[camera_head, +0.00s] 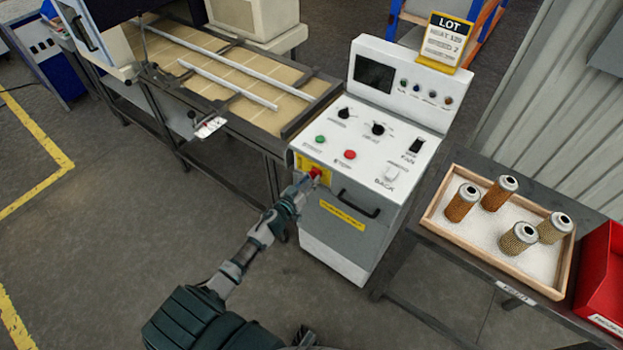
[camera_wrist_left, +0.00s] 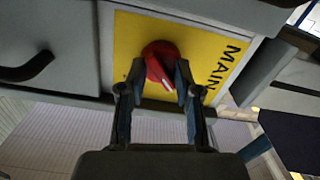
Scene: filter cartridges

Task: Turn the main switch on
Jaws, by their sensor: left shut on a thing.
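The main switch is a red rotary knob (camera_head: 315,173) on a yellow plate at the lower left of the white control cabinet's front. In the left wrist view the knob (camera_wrist_left: 163,64) sits on the yellow plate (camera_wrist_left: 205,48) marked "MAIN", with a pale pointer line on its face. My left gripper (camera_head: 303,186) reaches up to the knob. In the left wrist view its two fingers (camera_wrist_left: 157,88) stand on either side of the knob and are shut on it. Part of the knob is hidden behind the fingers. My right gripper is not in view.
The control cabinet (camera_head: 340,245) has a black handle (camera_head: 357,204), green and red buttons and dials. A bench with rails (camera_head: 230,80) adjoins it on the left. On the right, a wooden tray (camera_head: 440,227) holds several filter cartridges beside a red bin (camera_head: 600,280).

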